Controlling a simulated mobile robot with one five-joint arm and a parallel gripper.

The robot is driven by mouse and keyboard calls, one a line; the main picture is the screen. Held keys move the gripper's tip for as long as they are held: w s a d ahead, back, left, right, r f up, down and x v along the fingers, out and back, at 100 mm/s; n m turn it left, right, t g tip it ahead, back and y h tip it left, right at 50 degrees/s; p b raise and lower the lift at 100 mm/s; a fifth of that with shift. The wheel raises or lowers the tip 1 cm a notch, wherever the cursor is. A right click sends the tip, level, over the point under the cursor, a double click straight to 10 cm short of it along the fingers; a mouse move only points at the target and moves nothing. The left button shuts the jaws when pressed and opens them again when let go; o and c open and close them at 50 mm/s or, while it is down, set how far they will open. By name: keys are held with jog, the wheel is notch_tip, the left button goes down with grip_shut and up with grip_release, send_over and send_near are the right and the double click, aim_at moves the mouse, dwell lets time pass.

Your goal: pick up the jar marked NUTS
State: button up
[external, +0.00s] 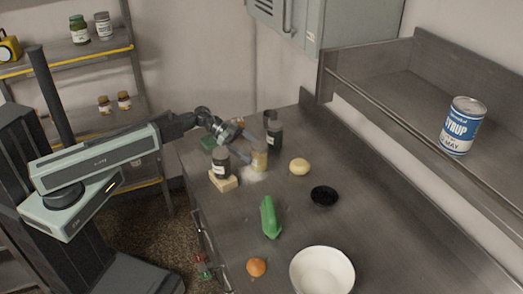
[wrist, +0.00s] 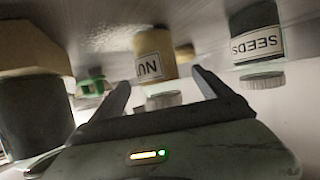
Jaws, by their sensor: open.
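The jar marked NUTS (external: 259,160) stands on the steel counter, tan with a pale lid. In the wrist view, which is upside down, the jar (wrist: 156,62) sits between my two fingers, with part of its label reading "NU". My gripper (wrist: 162,88) is open, one finger to each side of the jar, with a gap visible on both sides. I cannot tell how deep the fingers reach around it. In the external view my gripper (external: 238,138) comes in from the left, above and behind the jar.
A jar marked SEEDS (wrist: 258,45) stands close beside it. A dark jar (external: 222,164) is on a pale block (external: 223,183) at the near left. A yellow round item (external: 300,167), black bowl (external: 323,196) and green item (external: 269,217) are farther right and nearer.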

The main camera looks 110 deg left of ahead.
aim_at(265, 159)
jog(key=b+x, duration=0.2)
jog(key=x, duration=0.5)
jog(key=shift+r, duration=0.15)
grip_shut()
notch_tip(265, 159, up, 10)
jog(key=p, duration=1)
